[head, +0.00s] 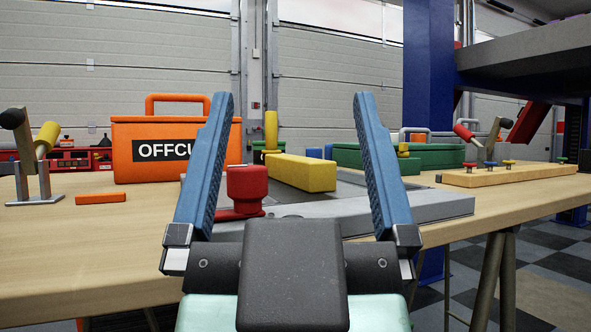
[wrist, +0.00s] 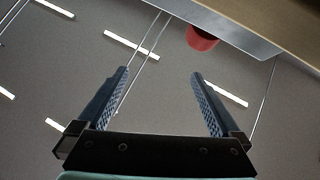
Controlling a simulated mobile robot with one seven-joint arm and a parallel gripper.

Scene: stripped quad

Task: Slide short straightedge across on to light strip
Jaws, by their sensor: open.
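My gripper (head: 293,95) is open, with two blue ridged fingers spread wide and nothing between them. It also shows empty in the wrist view (wrist: 160,75). I cannot make out for certain which thing is the short straightedge or which is the light strip. A grey panel (head: 440,204) with a pale front edge lies on the bench beyond the gripper, partly hidden by it. A red knob (head: 247,182) on a flat red base shows between the fingers, near the left one. A yellow block (head: 303,173) sits farther back on the panel.
An orange box (head: 128,150) lettered "OFFCU" stands behind the left finger. An orange bar (head: 100,198) and a clamp (head: 40,165) are at left. A green tray (head: 435,157) and a pegged wooden board (head: 510,174) are at right. Bare bench (head: 90,245) lies front left.

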